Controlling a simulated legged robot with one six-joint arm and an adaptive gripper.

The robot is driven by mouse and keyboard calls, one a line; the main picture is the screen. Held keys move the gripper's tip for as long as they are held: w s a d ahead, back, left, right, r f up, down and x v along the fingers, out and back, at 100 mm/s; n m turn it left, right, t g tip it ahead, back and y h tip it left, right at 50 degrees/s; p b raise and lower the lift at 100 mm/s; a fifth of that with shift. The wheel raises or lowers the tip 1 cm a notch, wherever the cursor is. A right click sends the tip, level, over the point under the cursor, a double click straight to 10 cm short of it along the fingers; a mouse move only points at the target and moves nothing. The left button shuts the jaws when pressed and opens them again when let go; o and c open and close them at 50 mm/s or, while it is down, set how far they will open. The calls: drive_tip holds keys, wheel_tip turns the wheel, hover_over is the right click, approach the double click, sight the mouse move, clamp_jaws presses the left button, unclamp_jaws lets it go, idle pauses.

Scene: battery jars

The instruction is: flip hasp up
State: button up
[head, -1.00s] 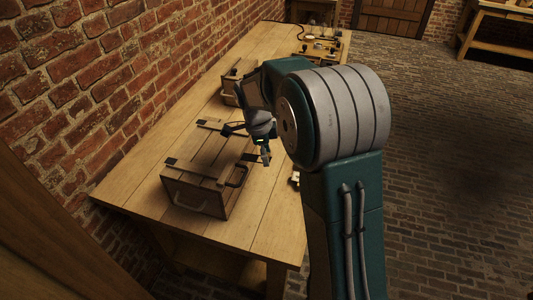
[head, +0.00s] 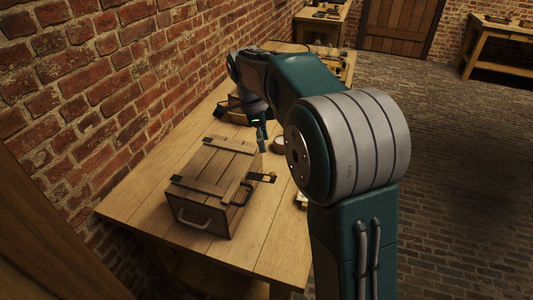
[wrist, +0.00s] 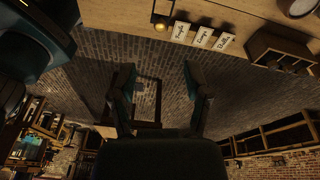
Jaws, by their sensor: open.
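A closed wooden chest (head: 213,185) with plank straps stands on the near part of the table. Its hasp (head: 265,178), a dark plate with a paler tab, sticks out to the right from the lid's edge, above a dark handle (head: 241,194). My gripper (head: 262,139) is beyond the chest's far right corner, apart from the hasp. In the wrist view my gripper (wrist: 159,84) is open, with nothing between its fingers; the hasp is not in that view.
The wooden table (head: 265,235) runs along a brick wall (head: 60,100). A round object (head: 279,144) lies beyond the chest. White labelled cards (wrist: 203,37), a small brass item (wrist: 160,22) and an open wooden box (wrist: 280,50) show in the wrist view. The table's near right is clear.

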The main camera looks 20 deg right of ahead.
drive_tip(key=shift+r, duration=0.3)
